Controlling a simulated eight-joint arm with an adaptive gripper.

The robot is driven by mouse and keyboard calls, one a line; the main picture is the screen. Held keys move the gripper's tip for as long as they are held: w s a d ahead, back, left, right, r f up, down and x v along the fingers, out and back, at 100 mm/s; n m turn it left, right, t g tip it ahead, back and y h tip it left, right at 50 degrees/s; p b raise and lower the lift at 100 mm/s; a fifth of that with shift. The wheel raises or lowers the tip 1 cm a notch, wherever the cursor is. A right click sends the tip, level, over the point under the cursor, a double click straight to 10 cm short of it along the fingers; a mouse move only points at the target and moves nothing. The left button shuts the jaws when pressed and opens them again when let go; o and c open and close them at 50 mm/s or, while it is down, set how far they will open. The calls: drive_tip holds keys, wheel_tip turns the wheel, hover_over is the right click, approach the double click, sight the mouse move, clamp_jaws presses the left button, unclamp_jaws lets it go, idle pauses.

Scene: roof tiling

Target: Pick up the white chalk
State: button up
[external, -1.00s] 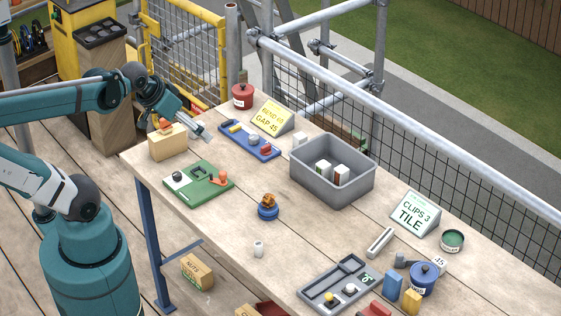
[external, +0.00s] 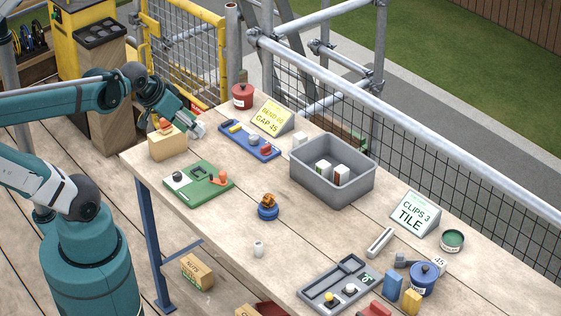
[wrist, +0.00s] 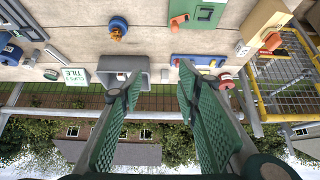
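My gripper (external: 200,130) is near the tan block at the far left of the bench. In the wrist view its two green finger pads (wrist: 158,82) stand wide apart with nothing held between them. A short white cylinder (external: 258,248) stands upright on the bare front part of the bench, well away from my gripper; I cannot tell if it is the chalk. A small whitish piece (wrist: 241,49) lies beside the tan block in the wrist view. A white block (external: 299,139) stands behind the grey bin.
The grey bin (external: 312,183) holds white pieces. A green board (external: 205,190), blue tray (external: 265,154), grey tray (external: 312,294), tan block (external: 167,146) with an orange piece on it, blue-based orange item (external: 268,211) and signs (external: 414,214) stand around.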

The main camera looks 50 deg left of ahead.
drive_tip(key=m+g, duration=0.7)
drive_tip(key=m, duration=0.7)
hover_over(258, 244)
drive_tip(key=f, duration=2.1)
drive_tip(key=shift+w+a+f, duration=0.1)
drive_tip(key=shift+a+f, duration=0.25)
drive_tip(key=shift+s+d+f+m, duration=0.25)
drive_tip(key=shift+d+f+m, duration=0.2)
drive_tip(key=shift+f, duration=0.1)
drive_tip(key=shift+f, duration=1.25)
drive_tip(key=shift+f, duration=0.1)
drive_tip(key=shift+w+f+b, duration=0.1)
drive_tip(key=shift+f+b, duration=0.65)
drive_tip(key=shift+f, duration=1.75)
